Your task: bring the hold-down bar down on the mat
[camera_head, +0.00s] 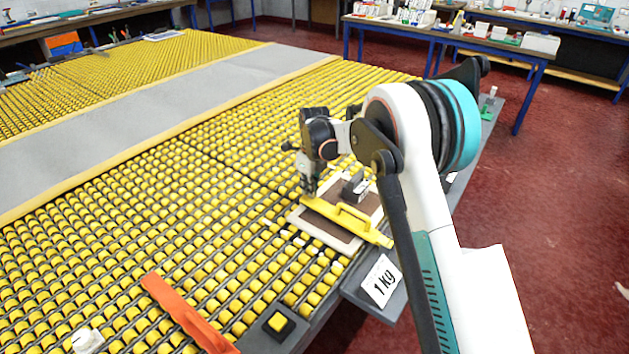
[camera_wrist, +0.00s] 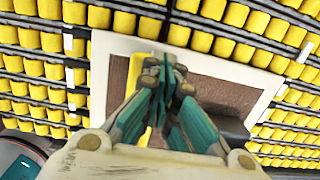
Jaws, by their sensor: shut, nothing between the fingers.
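The mat, a brown rectangle with a pale border, lies on the yellow roller table; its pale border shows at the near side in the head view (camera_head: 322,232) and its brown face in the wrist view (camera_wrist: 215,93). The yellow hold-down bar (camera_head: 345,216) runs across the mat in the head view, with a raised part along its middle. I cannot tell whether its whole length touches the mat. My gripper (camera_head: 309,190) is shut and empty, pointing down near the bar's far left end. In the wrist view, my gripper (camera_wrist: 161,77) hides much of the bar (camera_wrist: 150,128).
A grey block (camera_head: 355,187) sits on the mat, right of my gripper. Rollers to the left are mostly clear.

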